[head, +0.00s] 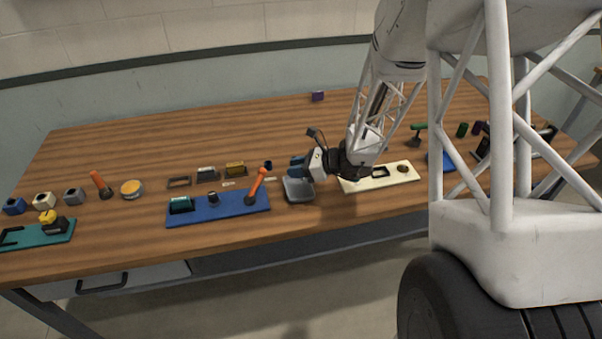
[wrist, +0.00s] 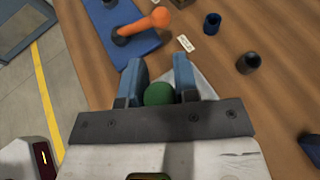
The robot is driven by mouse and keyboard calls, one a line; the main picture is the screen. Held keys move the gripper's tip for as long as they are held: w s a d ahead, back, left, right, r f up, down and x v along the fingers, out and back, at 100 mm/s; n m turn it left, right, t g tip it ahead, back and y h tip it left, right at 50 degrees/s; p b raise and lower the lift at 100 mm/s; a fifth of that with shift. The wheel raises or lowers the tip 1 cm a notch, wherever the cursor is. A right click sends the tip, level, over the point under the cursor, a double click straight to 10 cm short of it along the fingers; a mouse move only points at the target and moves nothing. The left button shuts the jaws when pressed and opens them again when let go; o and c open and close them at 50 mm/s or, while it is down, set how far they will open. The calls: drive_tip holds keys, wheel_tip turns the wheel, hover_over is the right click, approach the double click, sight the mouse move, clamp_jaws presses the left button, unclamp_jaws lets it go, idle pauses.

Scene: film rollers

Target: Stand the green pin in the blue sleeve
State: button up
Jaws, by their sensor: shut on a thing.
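My gripper (wrist: 158,75) has blue fingers and is shut on the green pin (wrist: 159,94). Only the pin's round green end shows between the fingers, close to the palm; the rest is hidden. In the head view my gripper (head: 296,167) is over the grey tray (head: 299,195), and the pin cannot be made out. The blue sleeve (wrist: 212,23) stands upright on the table, apart from my gripper, ahead and to the right in the wrist view. In the head view it is the small dark blue cylinder (head: 268,165), just left of my gripper.
A dark sleeve (wrist: 248,63) stands right of the blue one. A white label (wrist: 186,43) lies near. The blue board (head: 222,208) with an orange-handled lever (head: 257,186) is to the left; a cream board (head: 385,180) is to the right.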

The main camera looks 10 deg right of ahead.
drive_tip(key=w+a+r, duration=0.3)
drive_tip(key=w+a, duration=0.5)
drive_tip(key=w, duration=0.5)
drive_tip(key=shift+w+a+r, duration=0.2)
drive_tip(key=shift+w+r, duration=0.1)
drive_tip(key=shift+f, duration=0.2)
drive_tip(key=shift+f, duration=4.05)
drive_tip(key=shift+f, duration=0.2)
drive_tip(key=o, duration=1.4)
drive_tip(key=shift+r, duration=0.2)
drive_tip(key=shift+r, duration=3.3)
